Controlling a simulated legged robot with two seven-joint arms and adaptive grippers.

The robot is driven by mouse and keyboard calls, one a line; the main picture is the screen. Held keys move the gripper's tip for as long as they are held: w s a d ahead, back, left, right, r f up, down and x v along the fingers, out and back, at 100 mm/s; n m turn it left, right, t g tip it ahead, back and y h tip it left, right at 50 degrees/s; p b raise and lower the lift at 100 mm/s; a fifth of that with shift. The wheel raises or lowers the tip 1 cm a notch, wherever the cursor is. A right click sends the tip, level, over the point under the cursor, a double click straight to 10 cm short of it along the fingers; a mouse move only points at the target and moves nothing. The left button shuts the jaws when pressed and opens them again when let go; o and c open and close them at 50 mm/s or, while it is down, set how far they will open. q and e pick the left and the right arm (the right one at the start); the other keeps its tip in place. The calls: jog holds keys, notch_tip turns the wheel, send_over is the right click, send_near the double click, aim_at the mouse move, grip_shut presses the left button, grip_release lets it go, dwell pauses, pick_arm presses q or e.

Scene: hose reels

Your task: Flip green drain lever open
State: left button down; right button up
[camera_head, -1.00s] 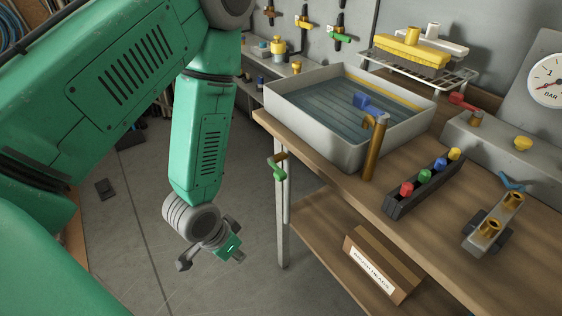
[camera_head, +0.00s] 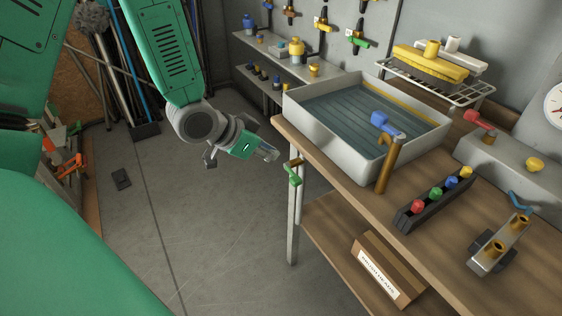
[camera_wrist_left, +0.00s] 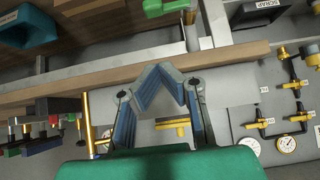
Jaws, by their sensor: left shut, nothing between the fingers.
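The green drain lever (camera_head: 294,176) hangs beside a brass fitting at the near left corner of the bench, below the grey water basin (camera_head: 362,162). A green piece, which looks like the same lever, also shows at the top edge of the left wrist view (camera_wrist_left: 165,7). My left gripper (camera_head: 268,153) is to the left of the lever and slightly higher in the picture, apart from it. Its fingers (camera_wrist_left: 158,70) are shut and hold nothing. My right gripper is not in view.
A brass spout with a blue handle (camera_head: 384,124) stands at the basin. A rack of coloured fittings (camera_head: 434,200) and a metal block with brass ports (camera_head: 499,246) sit on the bench. A cardboard box (camera_head: 386,270) is on the lower shelf. Open floor lies left of the bench.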

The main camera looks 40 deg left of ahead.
pick_arm(q)
jog(key=b, duration=0.2)
send_over(293, 180)
notch_tip(293, 180, down, 6)
jog(key=shift+d+f, duration=0.15)
jog(key=shift+f, duration=0.05)
notch_tip(293, 180, down, 2)
jog(key=shift+d+f, duration=0.1)
jog(key=shift+f, duration=0.15)
jog(key=shift+a+f, duration=0.2)
jog(key=shift+f, duration=0.35)
jog(key=shift+a+f, duration=0.15)
jog(key=shift+a, duration=0.1)
jog(key=shift+d, duration=0.2)
